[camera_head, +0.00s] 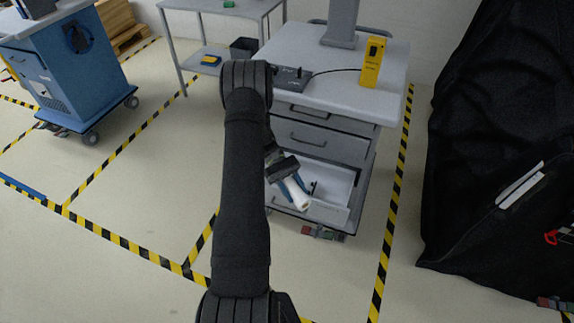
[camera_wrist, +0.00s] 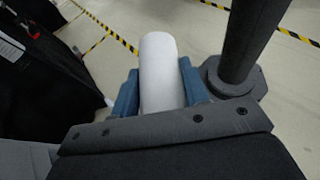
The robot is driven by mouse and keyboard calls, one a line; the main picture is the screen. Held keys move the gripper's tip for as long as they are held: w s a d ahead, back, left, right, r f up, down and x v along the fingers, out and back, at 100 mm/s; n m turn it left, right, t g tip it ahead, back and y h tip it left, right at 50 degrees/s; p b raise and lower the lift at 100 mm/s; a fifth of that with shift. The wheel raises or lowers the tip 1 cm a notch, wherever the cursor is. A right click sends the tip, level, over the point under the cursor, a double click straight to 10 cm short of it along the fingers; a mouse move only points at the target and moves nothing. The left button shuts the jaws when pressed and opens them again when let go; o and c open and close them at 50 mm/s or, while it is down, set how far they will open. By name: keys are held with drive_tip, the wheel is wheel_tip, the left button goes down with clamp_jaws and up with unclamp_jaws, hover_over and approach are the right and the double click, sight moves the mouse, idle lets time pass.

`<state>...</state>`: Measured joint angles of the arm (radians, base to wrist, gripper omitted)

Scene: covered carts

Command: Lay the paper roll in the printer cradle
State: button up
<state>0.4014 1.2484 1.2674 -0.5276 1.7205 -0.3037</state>
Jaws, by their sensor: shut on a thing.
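My gripper (camera_head: 288,180) is in front of the grey cart, over its open bottom drawer (camera_head: 334,208). Its blue fingers are shut on a white paper roll (camera_head: 296,193), which is tilted in the body camera view. In the wrist view the roll (camera_wrist: 160,75) stands out between the two blue fingers (camera_wrist: 158,92). A small dark upright part (camera_head: 313,187) shows in the drawer beside the roll. I cannot tell whether the roll touches the drawer. I cannot make out the printer cradle for sure; my arm hides part of the cart.
The cart top (camera_head: 340,90) holds a yellow box (camera_head: 373,62) and a dark flat device (camera_head: 291,79) with a cable. A black covered shape (camera_head: 495,140) stands at the right. A blue cart (camera_head: 75,70) is at the far left. Striped floor around the cart is mostly free.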

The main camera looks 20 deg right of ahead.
wheel_tip(320, 180, down, 7)
drive_tip(key=w+a+m+t+y, duration=0.1)
drive_tip(key=a+m+t+y, duration=0.2)
drive_tip(key=m+t+y, duration=0.75)
drive_tip(key=shift+w+d+f+m+t+y, duration=0.15)
drive_tip(key=shift+w+d+f+m+t, duration=1.65)
drive_tip(key=shift+w+d+m+t, duration=0.65)
drive_tip(key=shift+w+d+f+m+t+y, duration=0.15)
drive_tip(key=shift+w+d+f+m+t, duration=1.7)
drive_tip(key=shift+w+d+m, duration=1)
drive_tip(key=shift+w+d+f+m+t+y, duration=0.15)
drive_tip(key=shift+w+d+f+m+t, duration=1.85)
drive_tip(key=shift+w+m, duration=1.15)
drive_tip(key=shift+d+r+t, duration=0.15)
drive_tip(key=shift+r+t, duration=0.1)
